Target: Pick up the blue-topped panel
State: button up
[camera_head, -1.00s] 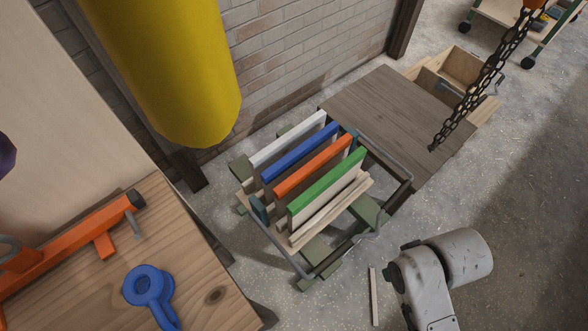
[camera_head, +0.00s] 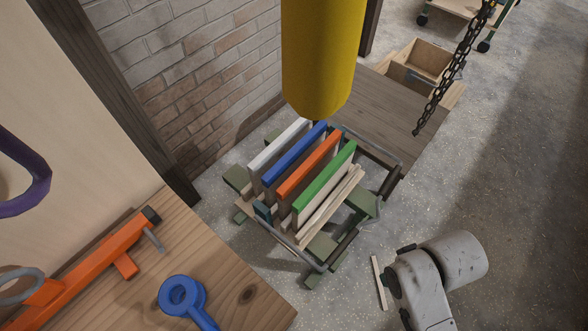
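The blue-topped panel (camera_head: 294,152) stands upright in a low rack (camera_head: 318,266) on the floor. It is between the white-topped panel (camera_head: 278,144) on its left and the orange-topped panel (camera_head: 309,164) on its right. The green-topped panel (camera_head: 325,176) stands at the right end of the row. The lower part of the blue-topped panel is mostly hidden by its neighbours. My arm shows at the lower right, apart from the rack. My gripper is not in view.
A yellow cylinder (camera_head: 317,60) hangs just behind the panels. A chain (camera_head: 447,75) hangs at the right. A wooden table (camera_head: 225,285) with an orange tool (camera_head: 95,262) and a blue ring-ended tool (camera_head: 183,298) is at lower left. Floor right of the rack is mostly clear.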

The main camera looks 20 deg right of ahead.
aim_at(271, 180)
jog(key=i+l+z, duration=0.35)
jog(key=l, duration=0.15)
jog(key=i+l+u, duration=0.35)
jog(key=i+u, duration=0.15)
jog(key=i, duration=0.15)
jog(key=i+j+u, duration=0.1)
jog(key=u, duration=0.15)
jog(key=i, duration=0.05)
